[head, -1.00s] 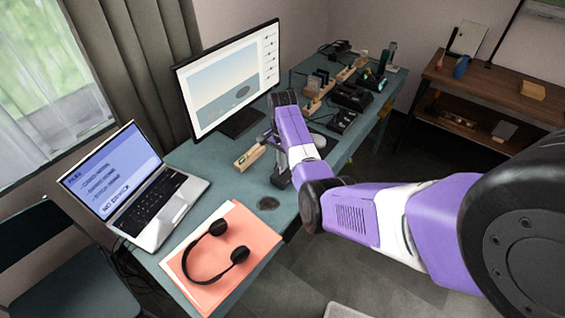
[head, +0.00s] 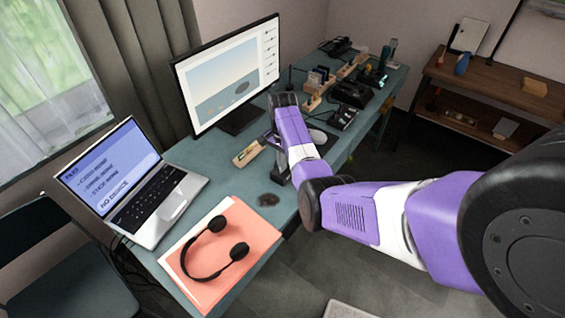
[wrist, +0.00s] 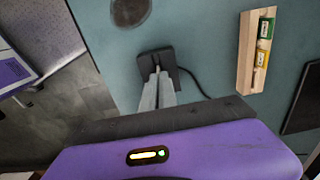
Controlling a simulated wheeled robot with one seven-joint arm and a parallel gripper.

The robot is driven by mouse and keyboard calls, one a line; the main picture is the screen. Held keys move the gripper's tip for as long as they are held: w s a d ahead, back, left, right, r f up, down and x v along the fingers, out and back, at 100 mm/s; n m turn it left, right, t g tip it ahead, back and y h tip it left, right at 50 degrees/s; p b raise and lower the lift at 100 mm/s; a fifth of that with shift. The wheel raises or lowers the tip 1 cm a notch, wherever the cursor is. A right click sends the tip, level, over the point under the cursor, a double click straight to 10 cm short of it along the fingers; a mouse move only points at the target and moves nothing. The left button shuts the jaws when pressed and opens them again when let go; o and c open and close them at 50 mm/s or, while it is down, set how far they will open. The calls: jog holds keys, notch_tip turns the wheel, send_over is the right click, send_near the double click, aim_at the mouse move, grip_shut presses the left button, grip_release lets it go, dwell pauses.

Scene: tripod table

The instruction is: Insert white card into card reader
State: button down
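A black boxy device with a cable, which looks like the card reader (wrist: 177,80), stands on the desk in the wrist view. My gripper (wrist: 159,74) points down over it, its grey fingertips overlapping it in the picture. I cannot tell whether they touch it. The fingers are close together, and I cannot make out a card between them. In the head view the gripper end (head: 280,170) is largely hidden by my arm. A wooden holder (wrist: 246,60) with a green and a yellow card lies to the right. I cannot identify the white card with certainty.
The laptop (head: 150,205) reads "NO DEVICE". The monitor (head: 225,75) stands behind the gripper. Headphones (head: 188,262) lie on a pink folder (head: 250,225) in front. Several small devices crowd the far desk end. A dark round patch (wrist: 130,10) marks the bare desktop.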

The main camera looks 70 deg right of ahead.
jog(key=c, duration=2.1)
grip_release()
jog(key=shift+f, duration=0.4)
jog(key=o, duration=0.5)
jog(key=shift+r+b, duration=0.5)
jog(key=shift+r, duration=3.45)
